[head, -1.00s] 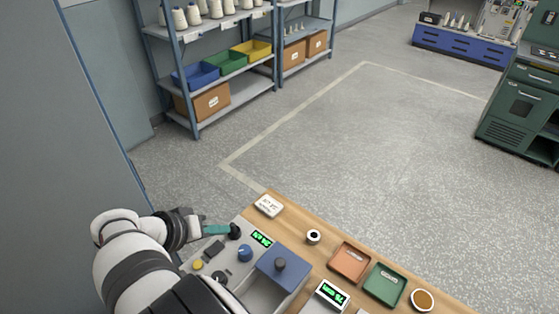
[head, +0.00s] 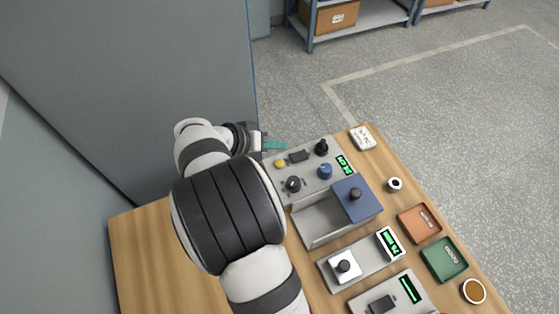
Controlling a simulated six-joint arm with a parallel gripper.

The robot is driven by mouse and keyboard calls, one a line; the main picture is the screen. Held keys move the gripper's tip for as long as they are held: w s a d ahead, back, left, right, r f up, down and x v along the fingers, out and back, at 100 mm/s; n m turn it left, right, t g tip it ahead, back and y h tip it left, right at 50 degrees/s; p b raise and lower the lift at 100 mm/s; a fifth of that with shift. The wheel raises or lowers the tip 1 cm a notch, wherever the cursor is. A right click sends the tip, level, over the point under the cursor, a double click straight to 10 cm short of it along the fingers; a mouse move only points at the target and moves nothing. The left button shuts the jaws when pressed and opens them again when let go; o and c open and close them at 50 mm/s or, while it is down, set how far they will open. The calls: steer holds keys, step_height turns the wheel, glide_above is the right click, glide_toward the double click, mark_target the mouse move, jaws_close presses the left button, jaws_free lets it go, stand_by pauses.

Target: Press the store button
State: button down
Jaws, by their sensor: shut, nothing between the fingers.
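The control panel (head: 303,186) is a grey box on the wooden table. It bears a yellow button (head: 280,163), a dark rectangular button (head: 299,156), a black knob (head: 321,147), a blue knob (head: 325,171), another dark knob (head: 293,184) and a green-lit display (head: 345,165). Labels are too small to read, so I cannot tell which control is the store button. My gripper (head: 283,146) has teal fingers, is shut and empty, and is near the panel's far left edge, just beyond the yellow button in the picture. Its height above the panel is unclear.
A blue block with a black knob (head: 356,194) covers part of an open grey tray (head: 318,222). Other devices (head: 344,267) stand nearer. A grey wall or cabinet (head: 130,90) stands left.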

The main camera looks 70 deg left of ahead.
mark_target(276, 166)
steer(key=shift+f, duration=2.55)
steer(key=shift+f, duration=0.4)
steer(key=shift+f, duration=0.45)
stand_by(0.4)
steer(key=shift+r, duration=0.85)
steer(key=shift+r, duration=2.55)
